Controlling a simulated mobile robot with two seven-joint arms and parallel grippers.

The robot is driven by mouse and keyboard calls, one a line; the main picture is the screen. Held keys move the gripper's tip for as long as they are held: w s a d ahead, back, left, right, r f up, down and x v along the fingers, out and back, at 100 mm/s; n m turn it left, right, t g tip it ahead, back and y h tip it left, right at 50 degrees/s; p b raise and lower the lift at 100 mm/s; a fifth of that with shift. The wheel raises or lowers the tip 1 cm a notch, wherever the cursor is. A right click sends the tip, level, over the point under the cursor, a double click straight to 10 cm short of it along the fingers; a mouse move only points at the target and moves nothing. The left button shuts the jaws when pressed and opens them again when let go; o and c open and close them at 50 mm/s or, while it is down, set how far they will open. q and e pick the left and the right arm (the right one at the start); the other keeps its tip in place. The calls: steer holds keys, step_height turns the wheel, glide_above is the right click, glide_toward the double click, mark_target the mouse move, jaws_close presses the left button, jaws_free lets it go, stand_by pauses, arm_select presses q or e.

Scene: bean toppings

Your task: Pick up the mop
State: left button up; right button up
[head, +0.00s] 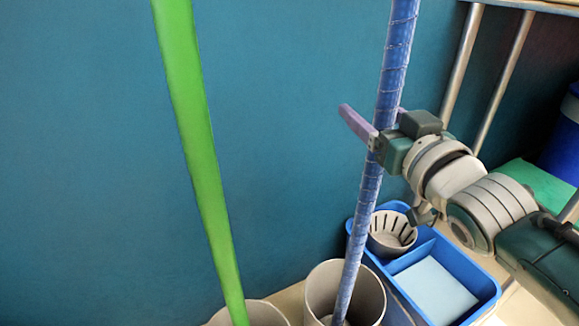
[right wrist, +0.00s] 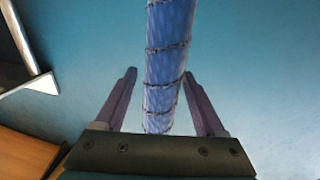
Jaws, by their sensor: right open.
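A blue mop handle (head: 369,190) with dark wire-like bands stands slightly tilted in a grey bucket (head: 377,296) in the head view. My right gripper (head: 372,118) is at the handle's upper part, with its purple fingers on either side of it. In the right wrist view the blue handle (right wrist: 168,65) passes between the two open fingers (right wrist: 158,103), with a gap visible on the left side. The mop's head is hidden inside the bucket. My left gripper is not in view.
A green pole (head: 204,160) stands in another grey bucket (head: 265,311) to the left. A blue bucket (head: 487,289) with a grey slotted basket (head: 391,233) sits right of the handle, below my right arm. A teal wall (head: 90,160) is behind. Metal rails (head: 503,85) stand at the right.

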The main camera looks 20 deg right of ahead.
jaws_close()
stand_by(0.6)
